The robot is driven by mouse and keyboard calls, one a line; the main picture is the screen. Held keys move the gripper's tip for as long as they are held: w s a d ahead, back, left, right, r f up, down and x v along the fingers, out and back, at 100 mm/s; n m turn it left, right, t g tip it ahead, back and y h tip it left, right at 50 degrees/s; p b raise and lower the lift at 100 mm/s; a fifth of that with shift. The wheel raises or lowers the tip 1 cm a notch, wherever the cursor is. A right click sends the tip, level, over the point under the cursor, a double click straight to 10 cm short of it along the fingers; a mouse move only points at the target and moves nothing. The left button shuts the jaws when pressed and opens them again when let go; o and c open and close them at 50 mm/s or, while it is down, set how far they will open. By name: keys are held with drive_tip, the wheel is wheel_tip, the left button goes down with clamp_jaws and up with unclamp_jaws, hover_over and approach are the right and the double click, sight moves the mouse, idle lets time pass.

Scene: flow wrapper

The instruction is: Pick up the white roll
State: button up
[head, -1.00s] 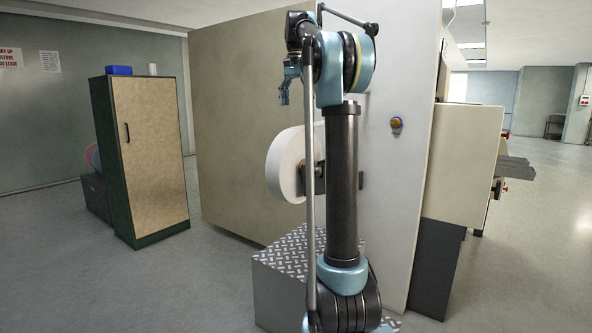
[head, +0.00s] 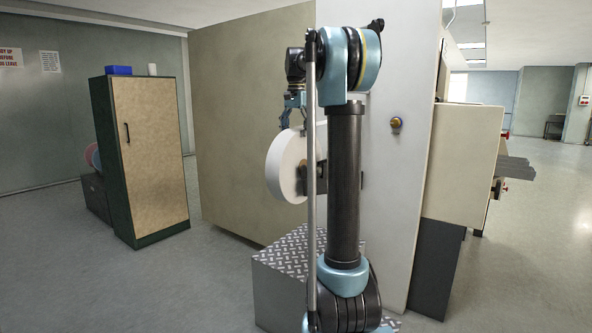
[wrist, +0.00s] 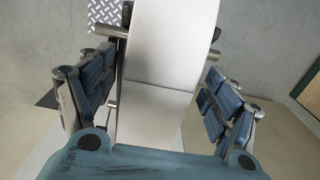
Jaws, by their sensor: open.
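The white roll (head: 287,167) is a large reel mounted upright on the side of the machine. It fills the middle of the wrist view (wrist: 158,70). My gripper (head: 291,115) points down at the roll's upper edge in the head view. In the wrist view my gripper (wrist: 157,92) is open, with one finger on each side of the roll's width. A gap shows between the roll and the right finger; the left finger is closer to its side. My arm hides the roll's right part in the head view.
A metal holder (head: 311,179) sits at the roll's centre, against the machine panel (head: 385,200). A checker-plate step (head: 283,280) stands below. A cabinet (head: 150,155) at left carries a blue box (head: 118,70) and a small white cylinder (head: 152,69). Floor between is clear.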

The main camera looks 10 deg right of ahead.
drive_tip(key=shift+f, duration=0.4)
drive_tip(key=c, duration=1.5)
